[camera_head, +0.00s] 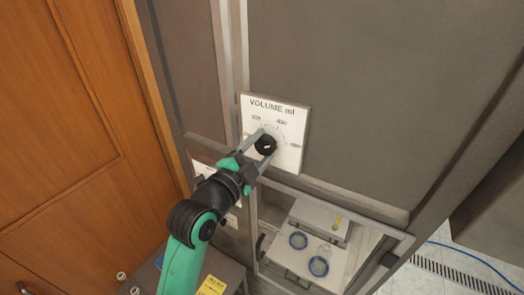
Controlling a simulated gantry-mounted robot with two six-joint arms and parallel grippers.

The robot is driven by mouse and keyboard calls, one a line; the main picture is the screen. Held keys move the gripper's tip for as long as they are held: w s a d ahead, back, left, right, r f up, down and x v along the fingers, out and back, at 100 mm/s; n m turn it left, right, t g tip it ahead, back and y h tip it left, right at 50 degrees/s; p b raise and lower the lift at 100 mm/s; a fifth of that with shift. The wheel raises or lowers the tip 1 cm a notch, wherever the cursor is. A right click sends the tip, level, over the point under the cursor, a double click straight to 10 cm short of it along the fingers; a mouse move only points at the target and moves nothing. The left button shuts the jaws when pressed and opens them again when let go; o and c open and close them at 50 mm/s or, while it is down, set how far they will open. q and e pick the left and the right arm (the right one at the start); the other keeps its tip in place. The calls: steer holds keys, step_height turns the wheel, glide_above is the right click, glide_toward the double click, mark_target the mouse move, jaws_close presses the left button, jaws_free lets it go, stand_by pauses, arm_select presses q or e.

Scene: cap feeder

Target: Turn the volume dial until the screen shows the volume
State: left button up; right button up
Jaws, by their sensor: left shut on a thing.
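The volume dial (266,145) is a round black knob on a white plate (290,165) marked "VOLUME ml", with a printed scale around the knob. The plate is on the front of a grey cabinet. My left gripper (264,141) reaches up from below with one finger on each side of the knob and is shut on it. A small light mark shows on the knob's face, but I cannot read its setting against the scale. No lit screen can be made out; a second white plate (203,172) to the left is partly hidden behind my left arm. My right gripper is not in view.
A framed opening (290,187) below the dial shows a light box and blue-rimmed rings inside. An orange-brown wooden panel (60,150) stands close on the left. A grey box with a yellow label (211,286) is at the bottom. Tiled floor with a drain grate (450,276) lies at right.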

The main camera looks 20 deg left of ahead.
arm_select(q)
steer(key=shift+r+m+b, duration=0.1)
steer(key=shift+m+b, duration=0.35)
steer(key=shift+m, duration=1.75)
steer(key=o, duration=1.4)
steer(key=s+p, duration=0.2)
steer(key=s, duration=0.1)
steer(key=s+a+p, duration=0.1)
steer(key=s+p, duration=0.2)
steer(key=s, duration=0.1)
steer(key=s+p, duration=0.2)
steer(key=s, duration=0.2)
steer(key=shift+s+a+p, duration=0.15)
steer(key=shift+s+p, duration=0.1)
steer(key=shift+p, duration=0.15)
